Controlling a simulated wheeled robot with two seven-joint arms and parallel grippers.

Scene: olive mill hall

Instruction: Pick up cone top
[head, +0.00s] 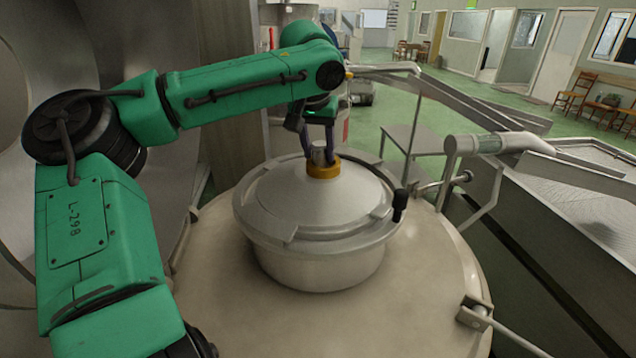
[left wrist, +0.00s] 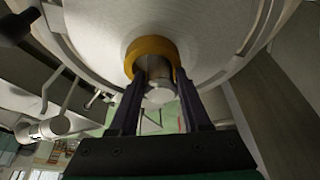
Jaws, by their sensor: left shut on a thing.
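The cone top (head: 318,205) is a grey metal conical lid with a brass-coloured collar (head: 323,168) at its peak. It sits on a round metal drum (head: 320,270). My left gripper (head: 321,158) reaches down from above to the peak. Its two dark fingers are shut on the grey knob that rises from the collar. In the left wrist view the fingers stand on both sides of the knob (left wrist: 159,88), with the brass collar (left wrist: 150,50) around its base and the cone top (left wrist: 200,35) behind. My right gripper is not in view.
The drum stands on a wide beige round surface (head: 420,290). A black-handled fitting (head: 399,205) is at the rim's right. Metal pipes (head: 500,143) and a long trough (head: 590,200) lie to the right. A large metal cylinder stands at the left.

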